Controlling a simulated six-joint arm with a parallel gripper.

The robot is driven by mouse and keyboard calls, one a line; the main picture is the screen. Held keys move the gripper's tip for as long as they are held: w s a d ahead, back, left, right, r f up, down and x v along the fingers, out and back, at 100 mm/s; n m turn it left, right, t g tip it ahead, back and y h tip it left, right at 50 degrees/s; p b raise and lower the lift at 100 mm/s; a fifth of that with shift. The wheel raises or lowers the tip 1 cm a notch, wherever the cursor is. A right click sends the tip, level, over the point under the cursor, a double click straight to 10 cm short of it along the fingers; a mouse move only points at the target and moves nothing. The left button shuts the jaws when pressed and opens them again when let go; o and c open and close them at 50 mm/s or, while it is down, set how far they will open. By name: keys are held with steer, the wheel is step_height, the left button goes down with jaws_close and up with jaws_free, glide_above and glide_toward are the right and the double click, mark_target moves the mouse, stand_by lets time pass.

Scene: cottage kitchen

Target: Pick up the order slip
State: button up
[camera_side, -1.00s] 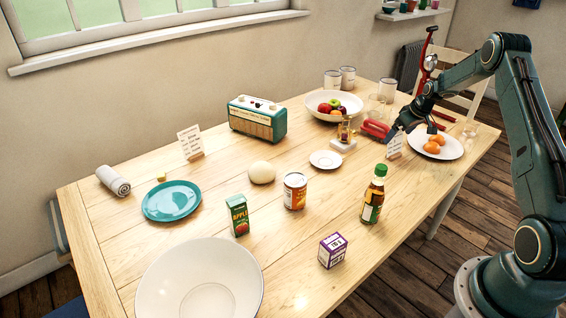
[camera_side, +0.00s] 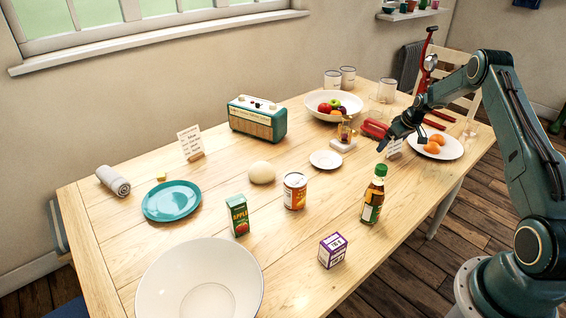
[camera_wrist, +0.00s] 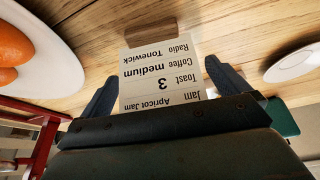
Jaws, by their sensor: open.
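In the wrist view the order slip (camera_wrist: 160,75) shows upside-down print, with lines such as "Toast 3" and "Coffee medium". My gripper (camera_side: 399,140) is open just above and around the slip in the side view. In the wrist view the two dark fingers of my gripper (camera_wrist: 166,80) stand on either side of the card, with gaps showing.
A green-capped bottle (camera_side: 373,195) stands in front. Another card (camera_side: 190,141) stands far left.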

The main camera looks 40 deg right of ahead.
steer(key=c, duration=1)
steer(key=shift+r, duration=0.1)
step_height(320, 180, up, 20)
stand_by(0.7)
